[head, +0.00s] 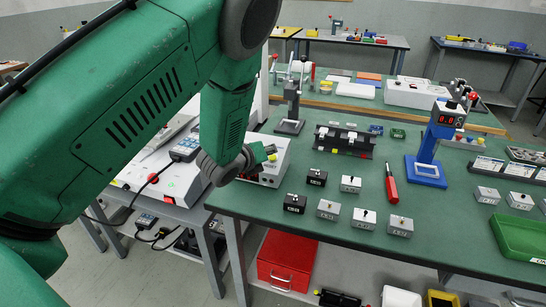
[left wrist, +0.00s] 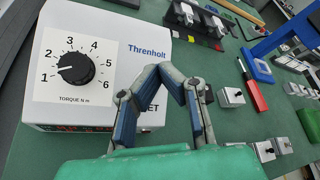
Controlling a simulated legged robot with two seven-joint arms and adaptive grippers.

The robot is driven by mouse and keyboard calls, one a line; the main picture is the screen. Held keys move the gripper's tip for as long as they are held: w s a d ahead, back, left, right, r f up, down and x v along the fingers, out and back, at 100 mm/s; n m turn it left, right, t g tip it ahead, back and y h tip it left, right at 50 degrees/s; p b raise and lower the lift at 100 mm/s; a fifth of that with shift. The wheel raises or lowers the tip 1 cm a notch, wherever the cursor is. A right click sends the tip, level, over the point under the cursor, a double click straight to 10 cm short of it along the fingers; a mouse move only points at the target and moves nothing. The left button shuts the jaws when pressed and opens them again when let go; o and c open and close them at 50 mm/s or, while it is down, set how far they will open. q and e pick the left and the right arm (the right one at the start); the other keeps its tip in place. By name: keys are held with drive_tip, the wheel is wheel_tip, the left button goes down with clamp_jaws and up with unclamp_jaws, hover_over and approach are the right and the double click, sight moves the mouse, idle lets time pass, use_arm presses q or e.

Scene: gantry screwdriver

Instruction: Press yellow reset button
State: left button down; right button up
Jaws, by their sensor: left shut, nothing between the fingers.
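The white control box (left wrist: 120,35), with a black torque dial (left wrist: 76,68) and the name Threnholt, fills the upper left of the left wrist view. In the head view the box (head: 279,171) stands at the left edge of the green bench, partly behind my left gripper (head: 268,152). A small yellow spot, apparently the yellow reset button (head: 272,157), shows right by the fingertips; I cannot tell whether they touch. In the left wrist view my left gripper (left wrist: 168,69) is shut and empty over the box's right side. It covers part of the lettering ending in "ET", and no yellow button shows there.
A blue screwdriver stand (head: 430,160), a red-handled tool (head: 391,185) and several small switch boxes (head: 329,209) stand to the right on the bench. A green tray (head: 520,237) lies at the right edge.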

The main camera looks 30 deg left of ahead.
use_arm(q)
drive_tip(key=r+p, duration=0.1)
drive_tip(key=s+r+p, duration=0.1)
drive_tip(key=r, duration=0.1)
drive_tip(key=r+p, duration=0.1)
drive_tip(key=shift+s+d+r, duration=0.2)
drive_tip(key=shift+s+d, duration=0.05)
drive_tip(key=shift+s, duration=0.15)
idle(0.5)
